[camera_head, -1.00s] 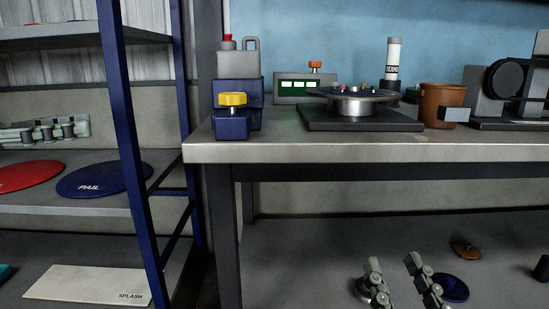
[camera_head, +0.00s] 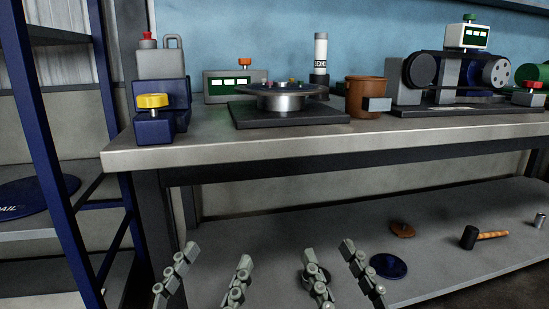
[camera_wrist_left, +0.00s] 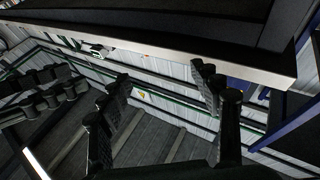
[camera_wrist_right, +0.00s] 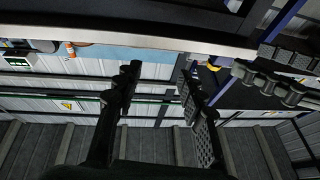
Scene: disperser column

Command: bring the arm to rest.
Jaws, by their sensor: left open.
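My left gripper (camera_head: 217,258) hangs in front of the bench, below its front edge, at lower centre-left in the head view. Its fingers stand well apart with nothing between them, as the left wrist view (camera_wrist_left: 163,78) also shows. My right gripper (camera_head: 329,250) is beside it to the right, at about the same height. Its fingers are apart and empty, also in the right wrist view (camera_wrist_right: 158,72). A gap separates the two grippers. Most of both arms is out of the head view.
The bench top (camera_head: 200,150) overhangs beyond the grippers. It carries a blue unit with a yellow knob (camera_head: 153,102), a round disc stand (camera_head: 282,101), a brown pot (camera_head: 364,98) and a motor machine. The lower shelf (camera_head: 440,220) holds a mallet (camera_head: 470,238) and discs. A blue-framed rack (camera_head: 45,140) stands left.

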